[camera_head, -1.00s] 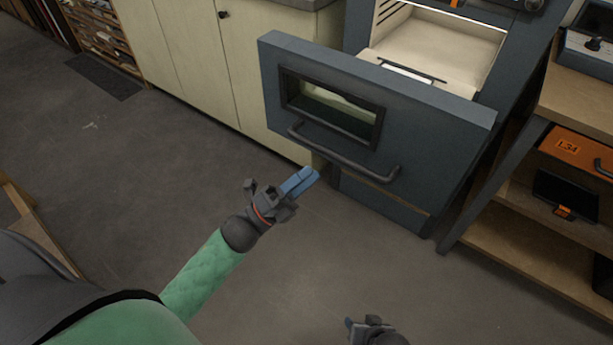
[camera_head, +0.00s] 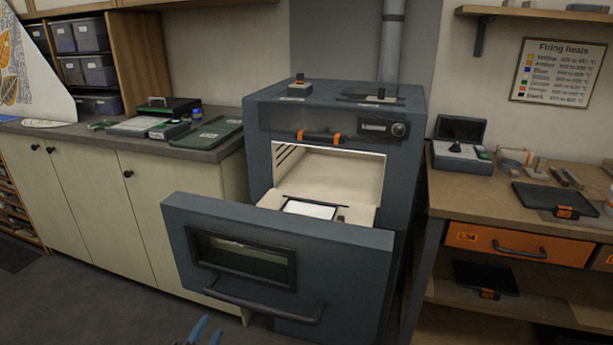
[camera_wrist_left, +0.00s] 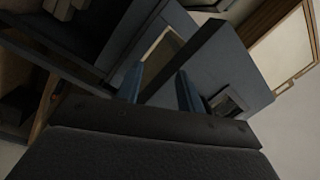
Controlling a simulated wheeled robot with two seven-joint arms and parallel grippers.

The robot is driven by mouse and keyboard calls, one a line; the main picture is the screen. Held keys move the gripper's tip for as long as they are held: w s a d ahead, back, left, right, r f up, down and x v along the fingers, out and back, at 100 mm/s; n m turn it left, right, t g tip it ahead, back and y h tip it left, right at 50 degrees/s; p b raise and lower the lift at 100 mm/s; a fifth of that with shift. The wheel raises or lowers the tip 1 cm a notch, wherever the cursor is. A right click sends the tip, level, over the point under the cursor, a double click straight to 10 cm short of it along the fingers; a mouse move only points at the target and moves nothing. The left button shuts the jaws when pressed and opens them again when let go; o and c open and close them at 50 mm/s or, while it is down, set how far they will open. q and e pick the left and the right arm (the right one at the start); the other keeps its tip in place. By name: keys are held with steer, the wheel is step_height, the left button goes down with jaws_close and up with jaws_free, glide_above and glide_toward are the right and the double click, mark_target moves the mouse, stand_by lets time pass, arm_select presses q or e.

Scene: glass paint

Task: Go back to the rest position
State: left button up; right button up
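My left gripper (camera_head: 206,332) shows only as blue fingertips at the bottom edge of the head view, below the kiln door's handle. In the left wrist view its two blue fingers (camera_wrist_left: 159,90) stand apart with nothing between them. My right gripper is out of view. The blue-grey kiln (camera_head: 400,180) stands open, with its windowed front door (camera_head: 340,250) pulled out toward me. The dark door handle (camera_head: 265,303) is free of the gripper in the head view. A pale flat piece (camera_head: 309,210) lies on the pulled-out shelf behind the door.
A counter (camera_head: 215,152) with a green tray (camera_head: 208,132) and cases is on the left. A wooden workbench (camera_head: 480,194) with an orange drawer (camera_head: 520,244) is on the right. The open door projects into the floor space ahead. Floor is clear at lower left.

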arm_select(q)
steer(key=s+a+f+n+g+y+p, duration=0.2)
steer(key=s+f+n+g+y, duration=0.3)
steer(key=s+f+n+g, duration=0.6)
steer(key=s+d+n+g+h+p, duration=0.1)
steer(key=s+d+g+h+p, duration=0.2)
steer(key=s+d+p, duration=0.3)
steer(key=s+d+r+g, duration=0.1)
steer(key=s+d, duration=0.3)
steer(key=s, duration=0.4)
steer(key=shift+s+d+g, duration=0.15)
steer(key=shift+d+g, duration=0.05)
steer(key=shift+g, duration=0.2)
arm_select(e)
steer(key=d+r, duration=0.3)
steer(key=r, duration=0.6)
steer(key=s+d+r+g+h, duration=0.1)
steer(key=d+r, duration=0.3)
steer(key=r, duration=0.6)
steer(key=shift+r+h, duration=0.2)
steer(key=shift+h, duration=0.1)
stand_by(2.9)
